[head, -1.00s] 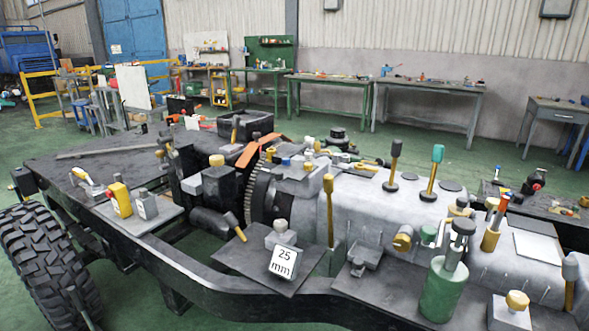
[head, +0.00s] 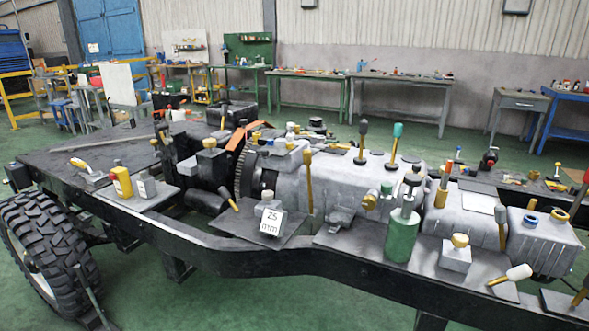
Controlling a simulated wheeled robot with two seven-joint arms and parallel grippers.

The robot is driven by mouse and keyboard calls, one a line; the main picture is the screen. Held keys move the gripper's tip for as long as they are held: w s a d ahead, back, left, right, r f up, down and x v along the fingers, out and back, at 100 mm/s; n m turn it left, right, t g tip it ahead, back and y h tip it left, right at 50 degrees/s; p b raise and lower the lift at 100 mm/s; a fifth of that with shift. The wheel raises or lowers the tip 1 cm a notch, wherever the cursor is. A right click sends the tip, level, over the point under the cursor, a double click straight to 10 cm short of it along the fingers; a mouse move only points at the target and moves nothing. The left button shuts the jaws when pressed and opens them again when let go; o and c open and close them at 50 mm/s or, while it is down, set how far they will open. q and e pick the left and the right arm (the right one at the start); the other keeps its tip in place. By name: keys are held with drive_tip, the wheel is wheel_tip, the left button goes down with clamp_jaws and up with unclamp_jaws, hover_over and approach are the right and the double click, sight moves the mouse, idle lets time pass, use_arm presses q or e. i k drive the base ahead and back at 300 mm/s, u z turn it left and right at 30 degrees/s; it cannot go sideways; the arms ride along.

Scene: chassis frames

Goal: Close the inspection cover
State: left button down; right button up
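No part is clearly marked as the inspection cover, and I cannot tell which one it is. A pale flat rectangular plate (head: 479,202) lies on top of the grey gearbox housing (head: 335,190), toward its right end. An orange angled piece (head: 236,138) stands beside the dark toothed wheel (head: 243,172) at the housing's left end. A dark box (head: 232,116) sits behind it. Neither of my grippers shows in the head view.
The black chassis frame (head: 330,262) runs across the view. On it stand a green cylinder (head: 401,238), a block marked 25 mm (head: 272,218), a yellow bottle (head: 122,182) and several upright levers. A large tire (head: 45,250) is at left. Green floor in front is clear.

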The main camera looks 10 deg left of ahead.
sight(279, 150)
drive_tip(key=z, duration=0.35)
drive_tip(key=k, duration=0.65)
drive_tip(key=u, duration=0.9)
drive_tip(key=i, duration=1.55)
drive_tip(key=z, duration=0.6)
